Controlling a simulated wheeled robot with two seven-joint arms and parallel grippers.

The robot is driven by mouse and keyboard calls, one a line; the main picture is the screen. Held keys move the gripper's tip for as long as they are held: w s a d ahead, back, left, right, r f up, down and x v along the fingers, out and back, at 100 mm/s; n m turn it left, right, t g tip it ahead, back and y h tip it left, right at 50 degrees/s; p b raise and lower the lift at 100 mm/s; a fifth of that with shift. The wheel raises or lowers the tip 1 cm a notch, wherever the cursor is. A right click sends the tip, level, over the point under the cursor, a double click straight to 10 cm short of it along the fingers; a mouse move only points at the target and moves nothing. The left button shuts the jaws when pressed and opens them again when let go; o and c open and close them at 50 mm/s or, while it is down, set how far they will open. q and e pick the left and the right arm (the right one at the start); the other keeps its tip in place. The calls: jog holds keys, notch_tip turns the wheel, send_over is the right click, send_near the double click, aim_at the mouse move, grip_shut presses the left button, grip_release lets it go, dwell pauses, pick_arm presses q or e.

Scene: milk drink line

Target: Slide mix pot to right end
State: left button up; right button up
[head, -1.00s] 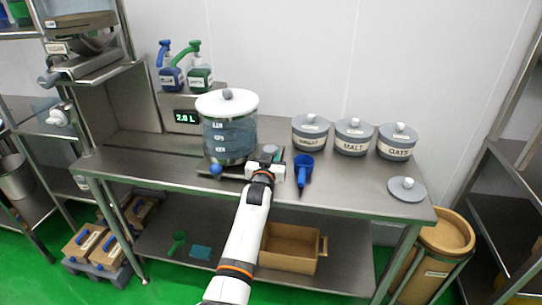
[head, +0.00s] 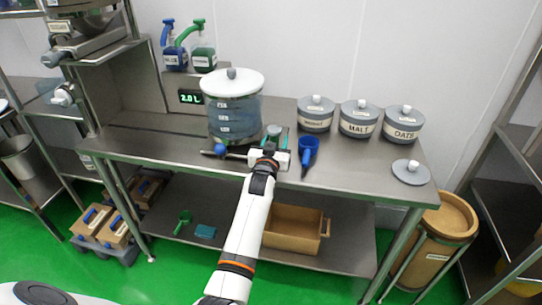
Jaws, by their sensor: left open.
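The mix pot (head: 235,118), a large clear vessel with a white lid and a grey knob, stands upright left of centre on the steel table (head: 160,152). Measuring marks show on its front. A bar with a blue ball end (head: 220,150) lies low in front of it. My left gripper (head: 275,143) is open at the pot's lower right side, beside a small grey round-topped part (head: 274,130). Whether its fingers touch the pot or that part, I cannot tell. My right gripper is not in view.
Several grey lidded jars (head: 359,120) line the back right, with a loose grey lid (head: 411,172) in front. A display reading 2.0 L (head: 190,97) is behind the pot.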

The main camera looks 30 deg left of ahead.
pick_arm(q)
jog(key=v, duration=0.9)
jog(key=shift+d, duration=0.15)
